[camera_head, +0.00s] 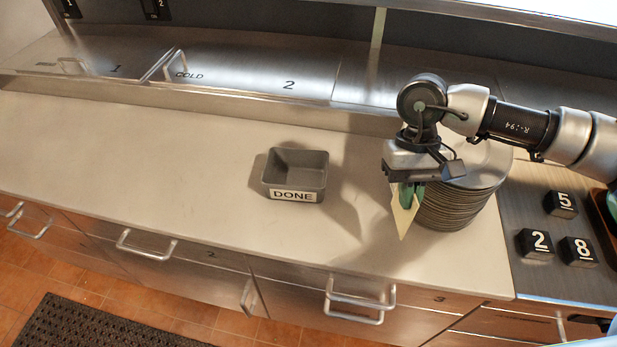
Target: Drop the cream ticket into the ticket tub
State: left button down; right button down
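The cream ticket (403,218) hangs from my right gripper (408,190) above the counter, to the right of the tub. The green fingers of this gripper are shut on the ticket's upper part. The ticket tub (295,157) is a small grey open box with a white label reading DONE, standing on the counter. The inside of the tub that shows looks empty. The ticket is apart from the tub. My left gripper is not in the picture.
A tall stack of grey plates (455,208) stands just behind and right of my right gripper. Black number blocks (535,243) stand on the steel surface at right. The pale counter (120,140) left of the tub is clear.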

aim_at(306, 185)
jog(key=j+z, duration=0.25)
jog(key=z, duration=0.15)
jog(key=i+j+z, duration=0.1)
jog(key=j+z, duration=0.2)
jog(key=z, duration=0.15)
jog(key=j+z, duration=0.1)
jog(key=j, duration=0.55)
jog(key=k+j+z, duration=0.1)
jog(key=j, duration=0.55)
jog(key=j+z, duration=0.1)
jog(key=j, duration=0.55)
